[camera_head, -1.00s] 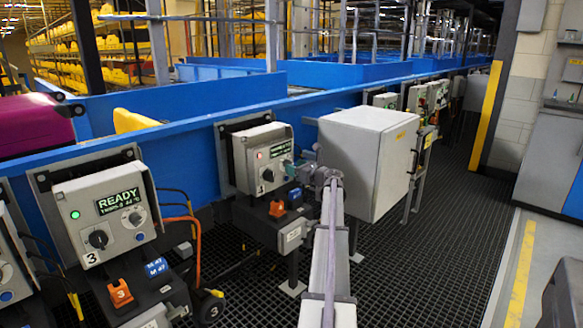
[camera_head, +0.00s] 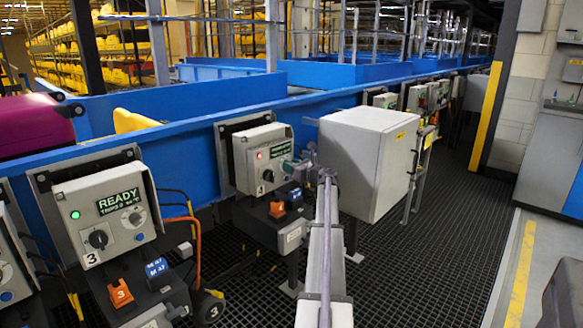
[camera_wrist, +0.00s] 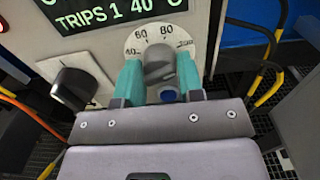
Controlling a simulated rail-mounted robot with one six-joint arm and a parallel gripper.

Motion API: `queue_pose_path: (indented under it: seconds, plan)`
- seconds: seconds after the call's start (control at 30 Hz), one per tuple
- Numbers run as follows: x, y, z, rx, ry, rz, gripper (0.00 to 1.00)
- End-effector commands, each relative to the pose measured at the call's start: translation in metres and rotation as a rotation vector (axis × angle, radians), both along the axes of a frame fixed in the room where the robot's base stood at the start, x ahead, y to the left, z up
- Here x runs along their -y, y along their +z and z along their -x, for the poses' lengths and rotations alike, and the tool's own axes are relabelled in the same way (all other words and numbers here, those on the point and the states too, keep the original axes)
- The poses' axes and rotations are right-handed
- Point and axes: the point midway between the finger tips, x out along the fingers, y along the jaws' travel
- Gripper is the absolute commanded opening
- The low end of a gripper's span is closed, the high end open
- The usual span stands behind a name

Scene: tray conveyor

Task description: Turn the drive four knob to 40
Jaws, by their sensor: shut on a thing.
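My gripper (camera_wrist: 159,74) is shut on the knob, one teal finger on each side. The fingers hide part of the dial, and I cannot tell where the knob points. The display (camera_wrist: 118,12) reads "TRIPS 1 40 C". My gripper also shows at this box in the head view (camera_head: 293,167).
A black rotary switch (camera_wrist: 72,88) sits left of the dial. A blue button (camera_wrist: 168,95) shows below the knob. A large grey cabinet (camera_head: 350,150) stands right of the box, close to my arm. The grated floor (camera_head: 440,240) to the right is clear.

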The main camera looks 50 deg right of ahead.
Motion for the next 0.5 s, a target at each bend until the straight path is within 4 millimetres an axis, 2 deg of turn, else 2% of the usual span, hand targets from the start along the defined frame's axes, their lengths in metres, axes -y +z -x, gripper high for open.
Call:
queue_pose_path:
  seconds: [0.27, 0.5]
  plan:
    - [-0.0001, -0.0001, 0.0002, -0.004, 0.0, 0.044, 0.11]
    - [0.0001, -0.0001, 0.0002, -0.017, 0.001, 0.177, 0.11]
